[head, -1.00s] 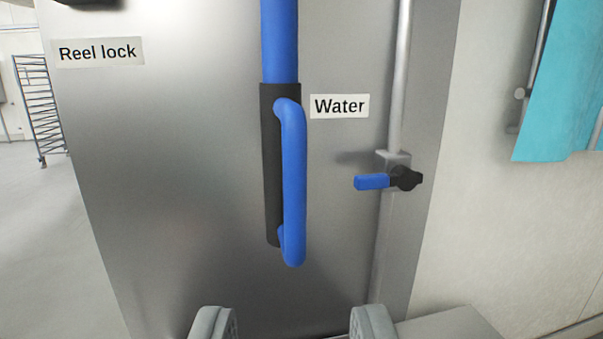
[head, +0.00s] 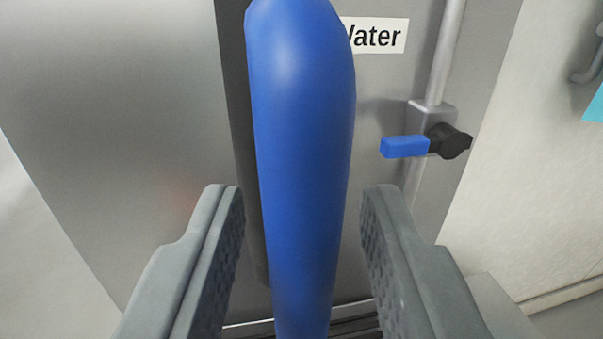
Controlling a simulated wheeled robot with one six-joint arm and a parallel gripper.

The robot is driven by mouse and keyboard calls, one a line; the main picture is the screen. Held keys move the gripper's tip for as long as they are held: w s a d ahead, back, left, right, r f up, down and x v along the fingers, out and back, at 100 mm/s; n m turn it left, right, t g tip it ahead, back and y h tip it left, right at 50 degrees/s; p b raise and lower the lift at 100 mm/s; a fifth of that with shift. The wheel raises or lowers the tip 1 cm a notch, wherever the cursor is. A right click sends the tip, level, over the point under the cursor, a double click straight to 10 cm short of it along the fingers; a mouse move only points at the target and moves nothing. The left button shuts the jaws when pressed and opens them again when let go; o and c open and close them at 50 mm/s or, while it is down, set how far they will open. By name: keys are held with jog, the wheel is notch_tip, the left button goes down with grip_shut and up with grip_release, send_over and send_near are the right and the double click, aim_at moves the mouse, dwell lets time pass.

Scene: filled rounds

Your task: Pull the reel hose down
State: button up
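The blue handle (head: 303,150) of the reel hose stands upright and large in the middle of the head view. My gripper (head: 302,205) is open, with one grey finger on each side of the handle. The blue hose above the handle is out of view. The handle's lower end runs out of the bottom of the picture.
A blue-levered water valve (head: 405,147) on a vertical pipe (head: 447,50) is to the right of the handle. The "Water" label (head: 380,36) is partly covered by the handle. A steel panel (head: 150,130) stands behind, with a pale wall (head: 540,150) at right.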

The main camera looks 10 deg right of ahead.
jog(key=shift+w, duration=0.25)
grip_shut()
notch_tip(320, 180, down, 23)
jog(key=shift+r, duration=0.15)
dwell(0.7)
grip_release()
jog(key=shift+r, duration=0.1)
